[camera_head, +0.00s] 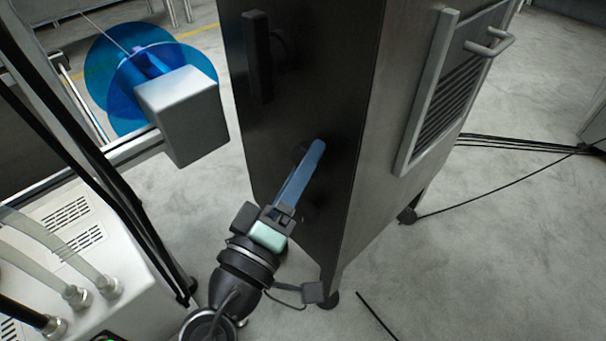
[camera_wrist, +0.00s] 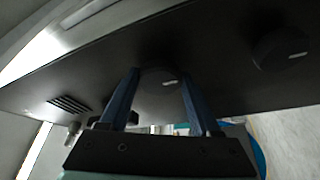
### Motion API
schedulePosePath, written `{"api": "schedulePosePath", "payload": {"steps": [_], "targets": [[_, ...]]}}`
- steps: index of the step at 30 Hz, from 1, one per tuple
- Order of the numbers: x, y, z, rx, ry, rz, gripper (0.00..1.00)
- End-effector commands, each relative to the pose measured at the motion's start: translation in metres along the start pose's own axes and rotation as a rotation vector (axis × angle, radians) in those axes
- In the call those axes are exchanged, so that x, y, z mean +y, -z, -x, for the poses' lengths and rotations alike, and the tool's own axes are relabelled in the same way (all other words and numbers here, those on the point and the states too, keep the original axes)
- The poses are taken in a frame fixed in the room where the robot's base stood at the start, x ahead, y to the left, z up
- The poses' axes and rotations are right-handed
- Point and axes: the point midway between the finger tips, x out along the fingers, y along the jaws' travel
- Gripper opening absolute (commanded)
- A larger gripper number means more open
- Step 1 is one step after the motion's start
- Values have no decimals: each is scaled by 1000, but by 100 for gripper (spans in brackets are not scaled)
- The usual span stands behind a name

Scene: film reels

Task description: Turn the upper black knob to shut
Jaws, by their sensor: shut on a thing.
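A dark cabinet face (camera_head: 335,95) carries round black knobs. The upper black knob (camera_head: 303,150) is largely hidden behind my blue fingers in the head view. In the wrist view a black knob (camera_wrist: 158,79) with a short pale mark sits between my two fingertips. My gripper (camera_head: 318,146) is shut on this knob, with a finger on each side; it also shows in the wrist view (camera_wrist: 159,74). A second black knob (camera_wrist: 281,47) with a similar pale mark is to the right in the wrist view, clear of my fingers.
A black handle (camera_head: 258,58) is higher on the cabinet face. A grey box (camera_head: 183,115) and a blue reel (camera_head: 105,75) are to the left. A white machine with hoses (camera_head: 70,240) stands lower left. Cables cross the floor at right.

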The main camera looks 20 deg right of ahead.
Motion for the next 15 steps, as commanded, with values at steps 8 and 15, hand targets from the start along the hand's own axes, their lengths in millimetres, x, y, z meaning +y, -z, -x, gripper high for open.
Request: {"api": "schedulePosePath", "payload": {"steps": [8, 15], "targets": [[-1, 0, 1, 0, -1, -12, 8], [-1, 0, 1, 1, -1, -12, 73]]}}
